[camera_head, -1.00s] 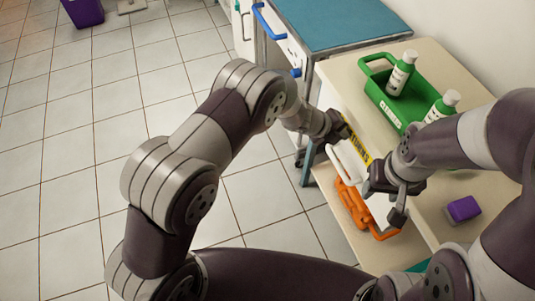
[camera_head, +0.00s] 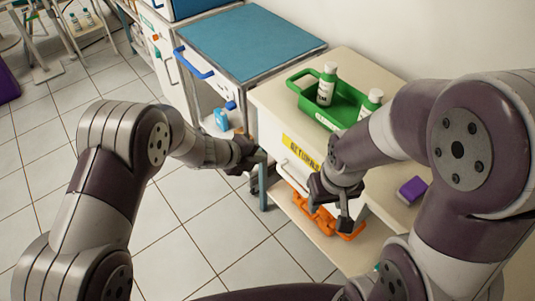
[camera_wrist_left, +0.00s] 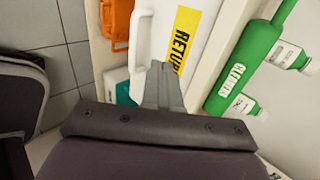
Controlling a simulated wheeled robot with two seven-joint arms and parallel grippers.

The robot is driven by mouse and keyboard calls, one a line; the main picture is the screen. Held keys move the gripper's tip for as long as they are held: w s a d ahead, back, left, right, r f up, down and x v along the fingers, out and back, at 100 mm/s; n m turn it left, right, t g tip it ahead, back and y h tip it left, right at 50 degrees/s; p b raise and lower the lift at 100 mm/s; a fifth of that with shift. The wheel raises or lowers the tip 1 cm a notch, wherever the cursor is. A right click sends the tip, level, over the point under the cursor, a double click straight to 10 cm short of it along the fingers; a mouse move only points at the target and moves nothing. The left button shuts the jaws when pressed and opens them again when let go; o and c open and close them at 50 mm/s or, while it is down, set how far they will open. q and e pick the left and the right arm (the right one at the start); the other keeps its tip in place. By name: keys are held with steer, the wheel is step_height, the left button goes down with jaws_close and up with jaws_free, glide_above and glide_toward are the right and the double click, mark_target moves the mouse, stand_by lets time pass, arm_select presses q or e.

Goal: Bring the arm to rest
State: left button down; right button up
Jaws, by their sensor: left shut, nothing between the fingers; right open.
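My left gripper (camera_head: 258,158) is shut and empty, in front of the cart with the yellow returns label (camera_head: 301,152). In the left wrist view its closed fingers (camera_wrist_left: 160,84) point at the white drawer handle (camera_wrist_left: 140,38) beside that label; I cannot tell whether they touch it. My right gripper (camera_head: 335,207) is open and empty, over the front of the cart and to the right of the left gripper. My right forearm hides part of the cart top.
A green caddy (camera_head: 305,96) with two white-and-green bottles stands on the cart (camera_head: 262,95). A purple block (camera_head: 412,190) lies at its right. An orange item (camera_head: 312,214) is on the lower shelf. A blue-topped cabinet (camera_head: 250,42) stands behind.

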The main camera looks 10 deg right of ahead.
arm_select(q)
steer(key=shift+a+r, duration=0.15)
steer(key=s+a+f+n+y, duration=0.1)
steer(key=s+a+n+y, duration=0.25)
steer(key=a+n, duration=0.5)
steer(key=s+a+n+y, duration=0.2)
steer(key=a+n+y, duration=0.2)
steer(key=a+n, duration=0.4)
steer(key=s+a+r+n+g, duration=0.2)
steer(key=s+a+r+n, duration=0.1)
steer(key=s+n, duration=0.35)
steer(key=s+a+r+n+g, duration=0.2)
steer(key=s+a+n, duration=0.1)
steer(key=s+n, duration=0.3)
step_height(320, 180, up, 16)
steer(key=s+a+p, duration=0.1)
steer(key=p, duration=1.2)
steer(key=shift+s+a+n+t+y+p, duration=0.25)
steer(key=shift+n+t+y+p, duration=0.05)
steer(key=shift+n+y+p, duration=0.1)
